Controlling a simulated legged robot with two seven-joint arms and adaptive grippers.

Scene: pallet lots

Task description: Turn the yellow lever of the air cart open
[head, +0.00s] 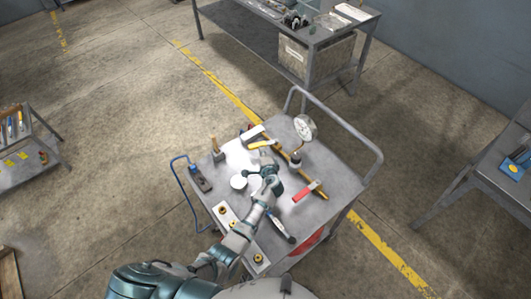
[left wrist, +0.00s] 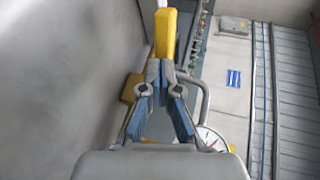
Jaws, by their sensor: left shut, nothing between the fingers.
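The air cart (head: 335,195) is a grey metal cart with a push handle. On its top are a brass-coloured pipe (head: 288,157), a round dial gauge (head: 304,128) and a yellow lever (head: 260,145). My left gripper (head: 268,165) reaches over the middle of the cart top, close to the yellow lever. In the left wrist view the left gripper (left wrist: 160,74) is shut and empty. The yellow lever (left wrist: 165,33) stands just beyond its fingertips there; I cannot tell whether they touch. The gauge (left wrist: 210,138) is partly hidden at lower right. My right gripper is out of view.
A red-handled thing (head: 304,191) lies right of my gripper. A small hammer (head: 217,149), a dark tool (head: 201,179) and brass fittings (head: 227,215) are also on the cart.

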